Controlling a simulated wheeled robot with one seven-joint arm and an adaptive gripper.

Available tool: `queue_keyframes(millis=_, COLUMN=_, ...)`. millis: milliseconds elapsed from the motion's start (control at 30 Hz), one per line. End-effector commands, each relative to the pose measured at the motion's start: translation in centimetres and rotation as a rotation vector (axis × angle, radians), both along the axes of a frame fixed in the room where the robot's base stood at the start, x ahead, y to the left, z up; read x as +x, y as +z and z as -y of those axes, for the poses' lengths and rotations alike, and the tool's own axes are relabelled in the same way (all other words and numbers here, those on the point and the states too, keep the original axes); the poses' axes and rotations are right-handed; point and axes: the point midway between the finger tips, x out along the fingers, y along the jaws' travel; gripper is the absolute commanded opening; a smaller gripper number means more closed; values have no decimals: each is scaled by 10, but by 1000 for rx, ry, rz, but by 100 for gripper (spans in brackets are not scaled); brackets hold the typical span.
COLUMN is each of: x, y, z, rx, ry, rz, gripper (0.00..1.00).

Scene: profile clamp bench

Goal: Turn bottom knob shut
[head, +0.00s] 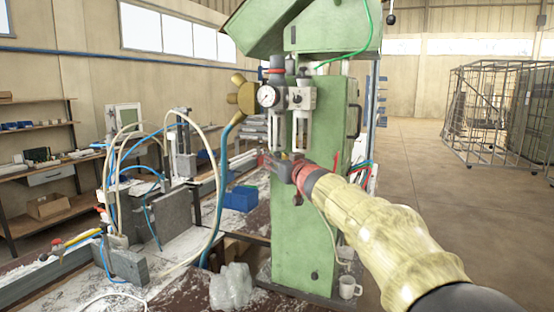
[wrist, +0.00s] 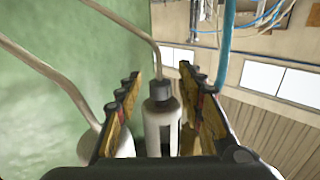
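The air unit on the green machine has a round gauge (head: 267,96) and two pale bowls side by side, the left bowl (head: 279,131) and the right bowl (head: 302,131). My gripper (head: 275,162) is at the lower ends of the bowls and hides them in the head view. In the wrist view my gripper (wrist: 158,76) is open. A pale bowl (wrist: 158,132) with a small dark knob-like end (wrist: 159,91) and a thin hose shows between the fingers. I cannot tell whether either finger touches it, or how the knob is turned.
The green machine column (head: 318,235) stands close behind the gripper. A blue hose (head: 224,165) hangs to the left. A white mug (head: 349,287) sits at the column's foot. A bench with vises and hoses is at the left. Open floor lies at the right.

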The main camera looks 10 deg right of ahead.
Motion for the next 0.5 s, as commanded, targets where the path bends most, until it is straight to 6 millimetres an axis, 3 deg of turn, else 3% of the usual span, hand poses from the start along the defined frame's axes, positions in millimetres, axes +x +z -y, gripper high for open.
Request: queue_keyframes(millis=500, x=-87, y=0, z=13, rx=-1, ry=-1, rz=1, gripper=38)
